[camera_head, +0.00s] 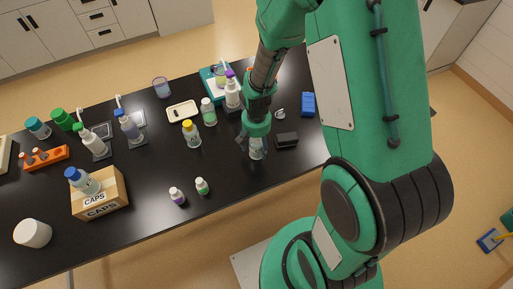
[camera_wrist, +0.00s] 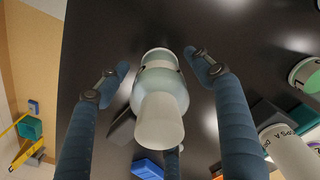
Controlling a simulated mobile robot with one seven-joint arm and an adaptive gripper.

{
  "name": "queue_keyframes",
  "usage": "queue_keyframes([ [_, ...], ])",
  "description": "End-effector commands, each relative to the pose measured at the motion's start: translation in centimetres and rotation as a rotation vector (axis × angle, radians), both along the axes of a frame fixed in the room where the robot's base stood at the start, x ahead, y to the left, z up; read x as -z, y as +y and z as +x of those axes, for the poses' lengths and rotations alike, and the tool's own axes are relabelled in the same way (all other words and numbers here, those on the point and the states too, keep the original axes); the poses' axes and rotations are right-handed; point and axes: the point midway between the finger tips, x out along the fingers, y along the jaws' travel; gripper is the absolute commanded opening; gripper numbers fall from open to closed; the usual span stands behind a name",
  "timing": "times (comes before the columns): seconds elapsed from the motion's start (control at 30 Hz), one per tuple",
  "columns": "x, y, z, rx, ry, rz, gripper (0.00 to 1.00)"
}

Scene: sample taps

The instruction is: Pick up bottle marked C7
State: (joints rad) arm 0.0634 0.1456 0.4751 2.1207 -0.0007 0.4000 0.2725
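A pale, translucent bottle with a white cap (camera_wrist: 160,122) stands between the fingers of my gripper (camera_wrist: 160,65) in the wrist view. The fingers are spread on either side of it, with gaps showing, and do not appear to touch it. In the head view the lower part of this bottle (camera_head: 256,152) shows just below my gripper (camera_head: 252,141) on the black table, its top hidden by the gripper. I cannot read a C7 mark on it or on any other bottle.
A dark block (camera_head: 286,140) sits close to the right of the bottle, with a blue rack (camera_head: 308,104) behind it. The table's front edge is near.

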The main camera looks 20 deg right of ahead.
Motion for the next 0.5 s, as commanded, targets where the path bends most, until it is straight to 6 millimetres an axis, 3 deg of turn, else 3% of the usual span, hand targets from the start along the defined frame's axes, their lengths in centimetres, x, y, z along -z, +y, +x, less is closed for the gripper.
queue_keyframes([
  [0.03, 0.00, 0.00, 0.00, 0.000, 0.000, 0.000, 0.52],
  [0.23, 0.00, 0.00, 0.00, 0.000, 0.000, 0.000, 0.12],
  [0.5, -0.07, 0.00, 0.03, 0.000, -0.001, 0.000, 0.11],
])
